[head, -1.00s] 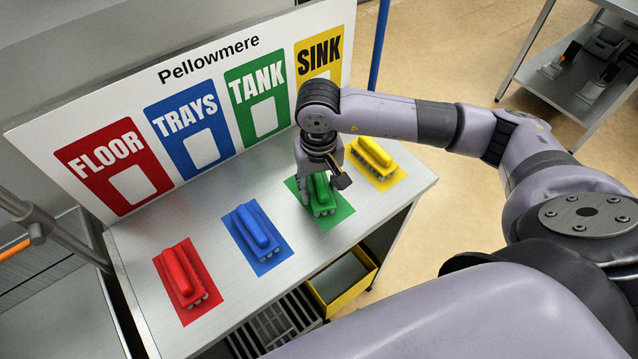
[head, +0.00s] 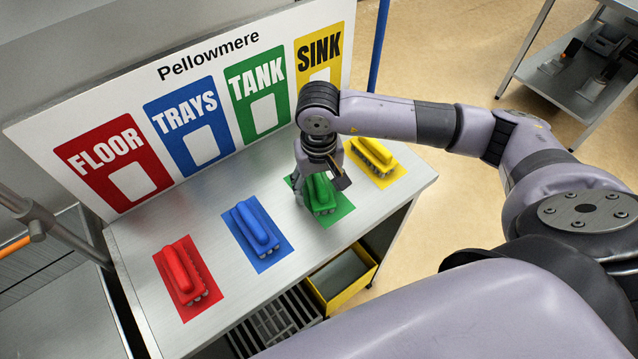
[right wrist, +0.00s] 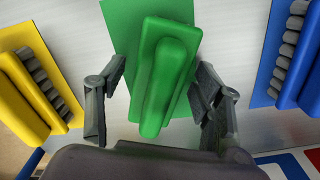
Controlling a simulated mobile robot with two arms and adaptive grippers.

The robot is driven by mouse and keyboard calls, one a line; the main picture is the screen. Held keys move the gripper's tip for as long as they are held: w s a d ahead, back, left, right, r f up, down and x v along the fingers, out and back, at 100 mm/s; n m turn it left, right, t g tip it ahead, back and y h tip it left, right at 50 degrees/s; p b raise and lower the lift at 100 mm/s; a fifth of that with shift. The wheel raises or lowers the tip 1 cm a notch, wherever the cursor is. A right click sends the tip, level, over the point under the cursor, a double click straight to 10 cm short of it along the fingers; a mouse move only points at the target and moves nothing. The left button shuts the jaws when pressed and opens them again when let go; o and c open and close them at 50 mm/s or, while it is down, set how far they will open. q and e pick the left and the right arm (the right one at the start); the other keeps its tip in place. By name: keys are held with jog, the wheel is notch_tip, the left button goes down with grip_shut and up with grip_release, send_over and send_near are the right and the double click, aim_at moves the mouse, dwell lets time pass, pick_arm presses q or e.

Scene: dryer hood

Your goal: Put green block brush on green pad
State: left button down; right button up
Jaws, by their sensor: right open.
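The green block brush (head: 321,192) sits on the green pad (head: 336,214) on the metal table. My right gripper (head: 321,190) is over the brush from above, and its body hides the back part of the brush in the head view. In the right wrist view the green brush (right wrist: 163,80) lies between the two spread fingers of the right gripper (right wrist: 160,100), with a gap on each side. The green pad (right wrist: 120,30) shows under and beside the brush there. The right gripper is open. My left gripper is not in view.
A blue brush (head: 254,228), a red brush (head: 183,274) and a yellow brush (head: 374,154) sit on pads of their own colour. The Pellowmere sign board (head: 100,113) stands along the table's back. A yellow bin (head: 343,280) is below the table.

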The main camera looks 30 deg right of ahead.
aim_at(319, 180)
jog(key=shift+r, duration=0.15)
jog(key=shift+w+r, duration=0.1)
jog(key=shift+r, duration=0.25)
notch_tip(319, 180, up, 10)
jog(key=b, duration=0.3)
jog(key=shift+r, duration=0.65)
jog(key=shift+s+f, duration=0.1)
jog(key=shift+s, duration=0.1)
